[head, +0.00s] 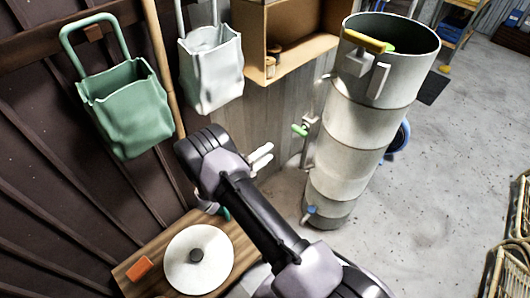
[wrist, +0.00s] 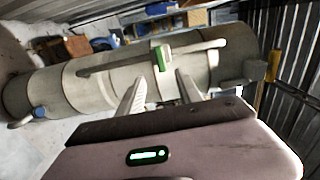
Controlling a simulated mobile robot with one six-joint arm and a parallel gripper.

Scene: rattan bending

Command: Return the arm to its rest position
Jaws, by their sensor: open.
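My gripper (head: 261,159) is in the middle of the head view at the end of my raised, bent arm. Its two pale fingers stand apart with nothing between them, left of a tall grey metal cylinder (head: 345,150). In the wrist view my gripper (wrist: 160,90) points toward the cylinder (wrist: 85,85), which lies sideways in that picture. A green-handled valve (wrist: 161,58) appears just beyond the fingertips there; I cannot tell the exact gap. In the head view the green handle (head: 299,130) is right of the fingers, apart from them.
A wooden table (head: 150,255) bears a round white lid (head: 198,262) and an orange block (head: 139,268). A green bag (head: 127,112) and a white bag (head: 211,75) hang on the wall. A wooden shelf box (head: 300,30) is behind. The floor right of the cylinder has free room.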

